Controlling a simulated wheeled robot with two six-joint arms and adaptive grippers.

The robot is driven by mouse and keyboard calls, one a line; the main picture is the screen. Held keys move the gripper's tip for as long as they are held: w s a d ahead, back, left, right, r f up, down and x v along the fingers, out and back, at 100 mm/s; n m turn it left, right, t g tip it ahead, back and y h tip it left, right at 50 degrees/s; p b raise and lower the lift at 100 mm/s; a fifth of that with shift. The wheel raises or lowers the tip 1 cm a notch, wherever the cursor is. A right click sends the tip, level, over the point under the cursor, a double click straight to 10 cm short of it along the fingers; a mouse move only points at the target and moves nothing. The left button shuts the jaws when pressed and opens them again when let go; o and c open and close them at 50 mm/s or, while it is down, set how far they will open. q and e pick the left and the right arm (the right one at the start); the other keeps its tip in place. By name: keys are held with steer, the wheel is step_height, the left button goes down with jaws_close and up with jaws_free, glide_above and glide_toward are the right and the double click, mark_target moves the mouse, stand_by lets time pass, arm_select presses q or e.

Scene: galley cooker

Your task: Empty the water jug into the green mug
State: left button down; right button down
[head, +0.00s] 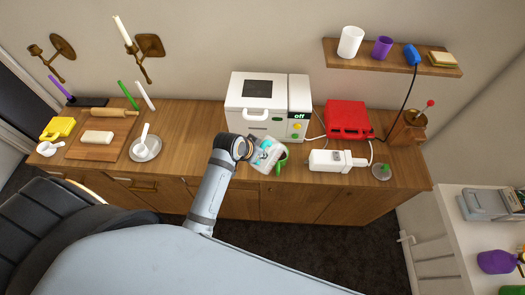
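The pale, see-through water jug (266,158) shows in the middle of the head view, with blue-green water inside. It looks tilted towards the green mug (283,161), which stands at its right near the counter's front edge. The jug partly hides the mug, so I cannot tell whether they touch or whether water is flowing. My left gripper (250,149) is at the jug's left side and appears shut on it; its fingers are small and partly hidden. My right gripper is not in view.
A white oven (257,119) stands just behind the jug. A red appliance (347,119) and a white appliance (331,160) are to the right. A cutting board (84,148) and a grey bowl (146,156) are at left. Counter between bowl and jug is mostly clear.

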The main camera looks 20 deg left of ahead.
arm_select(q)
steer(key=shift+s+a+t, duration=0.1)
steer(key=shift+s+t, duration=0.25)
steer(key=shift+t, duration=0.05)
steer(key=shift+s+b, duration=0.1)
steer(key=shift+b, duration=0.25)
steer(key=shift+s+a+t+h+b, duration=0.15)
steer(key=shift+t+h+b, duration=0.25)
steer(key=shift+t+b, duration=0.45)
steer(key=shift+s+r+b, duration=0.1)
steer(key=shift+r+b, duration=0.05)
steer(key=shift+b, duration=0.2)
steer(key=shift+r+t, duration=0.2)
steer(key=shift+t, duration=0.05)
steer(key=t+b, duration=0.1)
steer(key=b, duration=0.1)
steer(key=f+h+b, duration=0.1)
steer(key=b, duration=0.2)
steer(key=shift+s+f+t, duration=0.2)
steer(key=shift+f+t, duration=0.1)
steer(key=shift+t, duration=0.1)
steer(key=shift+b, duration=0.35)
steer(key=shift+r, duration=0.25)
